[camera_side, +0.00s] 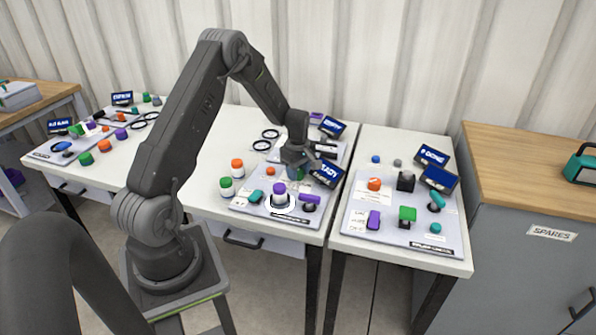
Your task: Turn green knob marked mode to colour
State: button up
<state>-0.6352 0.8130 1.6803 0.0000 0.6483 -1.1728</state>
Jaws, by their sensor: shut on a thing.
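My gripper (296,158) points down over the back part of the middle panel (247,207). It is shut on a small dark green knob (299,175), of which only a little shows below the fingers. The gripper hides most of this knob, and its mark and pointer direction cannot be read. On the same panel, a large purple knob (279,190) on a white round base stands in front, with a teal knob (255,196) to its left and a purple lever-like control (310,199) to its right.
A blue display (326,172) stands close to the right of my gripper. Orange-capped (237,168) and green-capped (226,187) jars stand left of the panel. Another control panel (390,228) lies on the right table. Bare white tabletop (215,150) shows behind the jars.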

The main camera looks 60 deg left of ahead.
jog(key=o, duration=0.9)
jog(key=shift+r, duration=0.1)
notch_tip(320, 180, up, 14)
jog(key=shift+f, duration=0.15)
